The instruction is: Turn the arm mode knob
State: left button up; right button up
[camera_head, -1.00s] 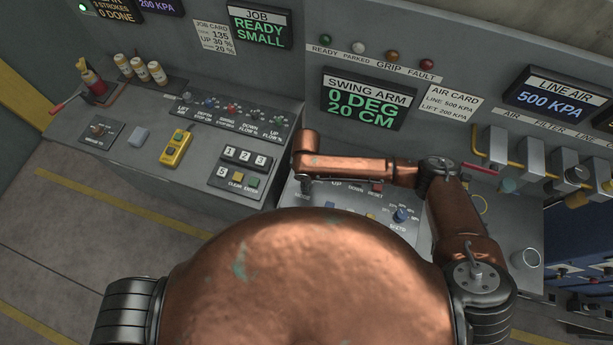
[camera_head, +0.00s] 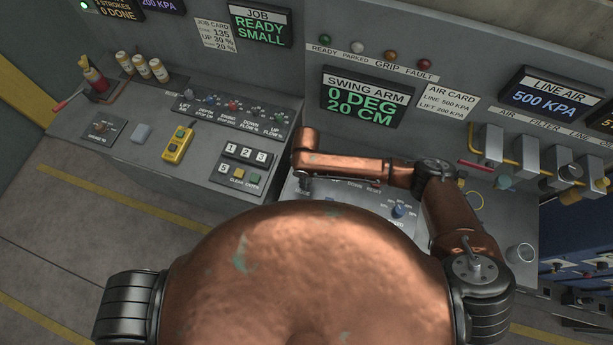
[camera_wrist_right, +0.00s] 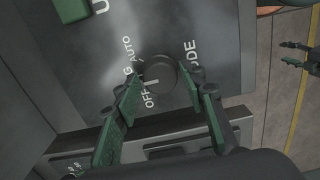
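The arm mode knob (camera_wrist_right: 161,77) is a dark round knob with a pale pointer line, on a grey panel lettered OFF, AUTO and MODE in the right wrist view. My right gripper (camera_wrist_right: 160,84) is open, its green-padded fingers on either side of the knob. I cannot tell whether they touch it. In the head view the right gripper (camera_head: 304,186) points down at the panel's left end, and my wrist hides the knob. My left gripper (camera_wrist_right: 284,53) appears open and empty at the right of the wrist view, away from the panel.
A blue knob (camera_head: 398,210) sits on the same panel, right of my gripper. The swing arm display (camera_head: 367,97) reads 0 DEG, 20 CM. A keypad (camera_head: 240,168) and a yellow pendant (camera_head: 177,145) are on the left console. A cup (camera_head: 520,253) stands at right.

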jog(key=shift+o, duration=1.1)
notch_tip(320, 180, up, 12)
